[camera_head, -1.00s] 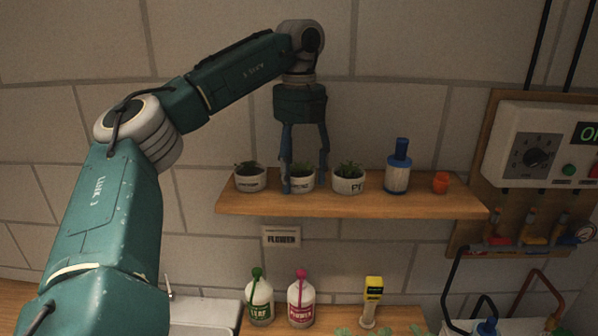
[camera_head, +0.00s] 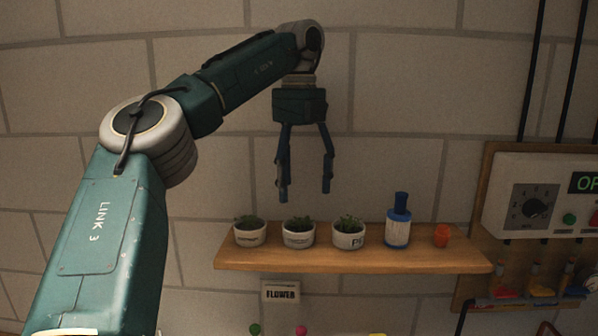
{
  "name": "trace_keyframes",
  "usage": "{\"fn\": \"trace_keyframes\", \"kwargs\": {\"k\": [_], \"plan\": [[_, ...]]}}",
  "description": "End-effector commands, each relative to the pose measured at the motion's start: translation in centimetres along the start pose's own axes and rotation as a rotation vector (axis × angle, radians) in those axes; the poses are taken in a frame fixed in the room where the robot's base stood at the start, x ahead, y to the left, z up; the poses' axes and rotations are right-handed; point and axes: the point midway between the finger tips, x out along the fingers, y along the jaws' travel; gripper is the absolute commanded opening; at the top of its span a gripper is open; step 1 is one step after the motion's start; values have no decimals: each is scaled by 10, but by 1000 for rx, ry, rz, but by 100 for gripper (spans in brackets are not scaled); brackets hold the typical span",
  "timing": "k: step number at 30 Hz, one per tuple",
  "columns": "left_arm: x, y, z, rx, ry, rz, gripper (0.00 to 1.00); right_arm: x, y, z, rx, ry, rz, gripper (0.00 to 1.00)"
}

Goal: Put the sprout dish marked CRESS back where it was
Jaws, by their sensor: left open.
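Three white sprout dishes with green sprouts stand in a row on the wooden wall shelf: a left dish (camera_head: 250,237), a middle dish (camera_head: 298,239) and a right dish (camera_head: 348,240). Their labels are too small to read surely; the right one begins with P. I cannot tell by its label which is CRESS. My left gripper (camera_head: 305,195) is open and empty, pointing down above the middle dish and clear of it. My right gripper is not in view.
On the shelf (camera_head: 420,260), right of the dishes, stand a blue-capped bottle (camera_head: 398,230) and a small orange pot (camera_head: 441,236). A control box (camera_head: 540,205) is on the wall at right. Space above the shelf is free.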

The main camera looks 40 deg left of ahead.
Motion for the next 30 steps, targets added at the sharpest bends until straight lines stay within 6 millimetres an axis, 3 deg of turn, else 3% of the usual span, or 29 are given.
{"fn": "trace_keyframes", "kwargs": {"k": [9,30], "plan": [[-20,0,0,0,2,1,73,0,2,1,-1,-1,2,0],[-21,0,0,1,2,1,73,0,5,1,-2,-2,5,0]]}}
